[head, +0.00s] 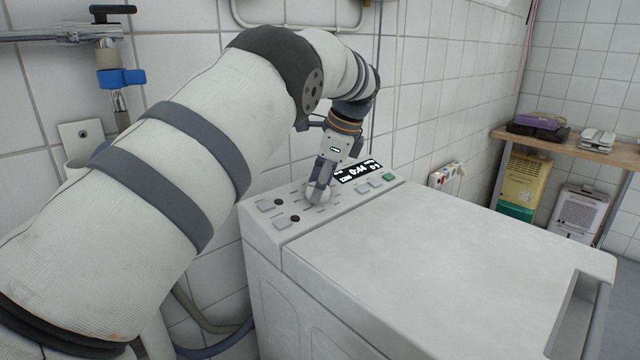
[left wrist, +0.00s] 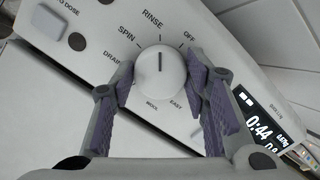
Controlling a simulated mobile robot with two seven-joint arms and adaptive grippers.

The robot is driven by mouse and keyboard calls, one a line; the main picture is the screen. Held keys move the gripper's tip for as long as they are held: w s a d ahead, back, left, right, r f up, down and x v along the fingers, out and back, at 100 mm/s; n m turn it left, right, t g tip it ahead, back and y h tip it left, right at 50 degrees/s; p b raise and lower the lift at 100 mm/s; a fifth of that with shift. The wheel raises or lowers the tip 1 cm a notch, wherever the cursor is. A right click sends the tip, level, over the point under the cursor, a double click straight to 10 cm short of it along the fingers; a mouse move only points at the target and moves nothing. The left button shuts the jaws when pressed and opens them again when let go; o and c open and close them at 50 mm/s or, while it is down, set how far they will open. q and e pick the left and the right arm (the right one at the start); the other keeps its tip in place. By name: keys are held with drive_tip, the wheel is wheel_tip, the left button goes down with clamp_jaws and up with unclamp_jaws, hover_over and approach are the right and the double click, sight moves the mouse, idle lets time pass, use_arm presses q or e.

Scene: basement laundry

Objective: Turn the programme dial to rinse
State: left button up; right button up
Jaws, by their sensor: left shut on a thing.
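The programme dial (left wrist: 160,78) is a round white knob with a dark pointer line, on the washing machine's control panel (head: 283,237). In the left wrist view the line points up the picture, roughly toward the word RINSE (left wrist: 152,19). SPIN and DRAIN are printed to its left, OFF to its right, and WOOL and EASY below. My left gripper (left wrist: 160,88) is shut on the dial, one purple-padded finger on each side. In the head view my left gripper (head: 319,188) reaches down onto the panel, and its fingers partly cover the dial. My right gripper is not in view.
A lit display (head: 357,172) reading 0:44 and a green button (head: 388,177) are right of the dial. Several grey buttons lie on its left. The machine's flat white top (head: 440,260) is clear. A tiled wall stands behind. A wooden shelf (head: 570,146) is at the far right.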

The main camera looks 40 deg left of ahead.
use_arm(q)
drive_tip(key=o, duration=1.1)
drive_tip(key=shift+v, duration=5.9)
drive_tip(key=shift+d, duration=0.1)
